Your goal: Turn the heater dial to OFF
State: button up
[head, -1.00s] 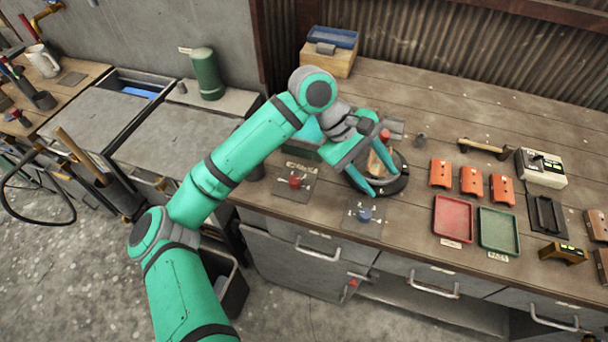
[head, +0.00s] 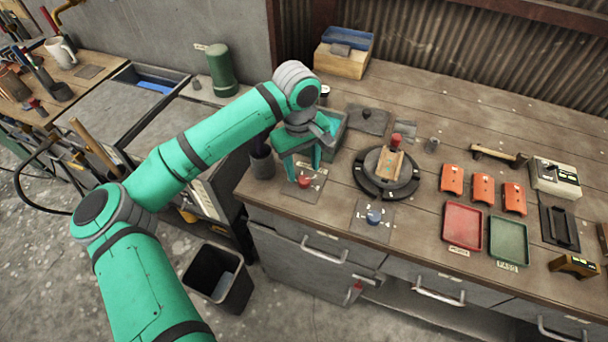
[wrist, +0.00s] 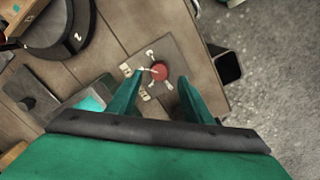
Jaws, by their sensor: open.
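A red dial (head: 304,181) sits on a dark square plate (head: 315,194) with pale marks around it, near the front left of the workbench. A blue dial (head: 374,217) sits on a similar plate to its right. I cannot read which dial is the heater's. My gripper (head: 303,166) is open, pointing down just above the red dial. In the wrist view the red dial (wrist: 159,71) shows just beyond and between my two fingertips (wrist: 157,80), apparently not gripped. The labels on its plate are too small to read.
A round dark turntable (head: 366,181) holding a tan piece stands to the right. A green-grey bin (head: 334,138) is close behind my gripper, and a dark cup (head: 262,163) is close to its left. Red (head: 462,225) and green trays (head: 508,240) lie farther right.

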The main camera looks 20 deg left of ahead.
aim_at(304, 180)
jog(key=shift+w+d+f, duration=0.1)
jog(key=shift+f, duration=1.95)
jog(key=c, duration=1.1)
jog(key=shift+o, duration=0.2)
